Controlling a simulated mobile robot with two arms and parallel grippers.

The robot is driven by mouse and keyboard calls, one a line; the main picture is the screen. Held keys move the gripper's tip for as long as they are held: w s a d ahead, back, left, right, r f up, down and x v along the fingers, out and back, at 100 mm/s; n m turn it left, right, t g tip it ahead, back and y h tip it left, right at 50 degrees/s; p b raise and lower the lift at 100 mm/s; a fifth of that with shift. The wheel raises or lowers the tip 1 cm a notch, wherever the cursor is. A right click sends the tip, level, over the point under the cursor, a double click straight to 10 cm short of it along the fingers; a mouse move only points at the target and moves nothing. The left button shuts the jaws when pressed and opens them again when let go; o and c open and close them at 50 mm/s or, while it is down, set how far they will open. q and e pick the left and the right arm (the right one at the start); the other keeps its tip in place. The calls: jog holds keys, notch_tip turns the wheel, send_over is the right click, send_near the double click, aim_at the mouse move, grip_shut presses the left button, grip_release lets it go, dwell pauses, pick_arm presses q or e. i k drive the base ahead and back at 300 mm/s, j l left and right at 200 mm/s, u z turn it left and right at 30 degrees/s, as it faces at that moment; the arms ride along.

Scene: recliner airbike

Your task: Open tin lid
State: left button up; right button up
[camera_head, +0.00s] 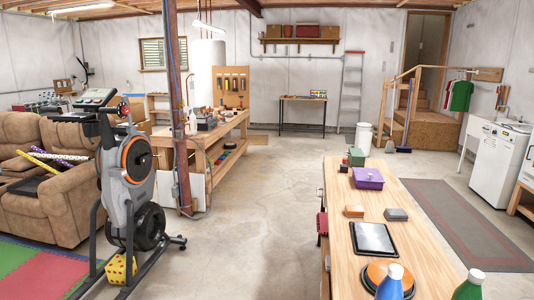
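Neither of my grippers is in view. Several small containers stand on the wooden workbench (416,250) at the right. A purple box (368,178) with something small on its top lies near the far end. A dark green box (356,157) stands behind it. A grey box (396,214) and an orange-brown block (354,211) lie nearer. Which of these is the tin I cannot tell, and no lid stands visibly open.
An exercise bike (136,158) and recliner (60,190) stand left. Concrete floor (258,215) is clear between bike and bench.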

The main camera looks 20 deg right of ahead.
aim_at(356, 155)
jog(key=i+j+u, duration=0.45)
jog(key=i+u, duration=0.2)
jog(key=i, duration=0.15)
jog(key=i+z, duration=0.4)
jog(key=i+j+z, duration=0.15)
jog(key=i+z, duration=0.3)
jog(key=i+l+z, duration=0.15)
jog(key=i+z, duration=0.55)
jog(key=z, duration=0.15)
jog(key=i+j+z, duration=0.1)
jog(key=i+z, duration=0.3)
jog(key=i+j+z, duration=0.2)
jog(key=z, duration=0.2)
jog(key=i, duration=0.1)
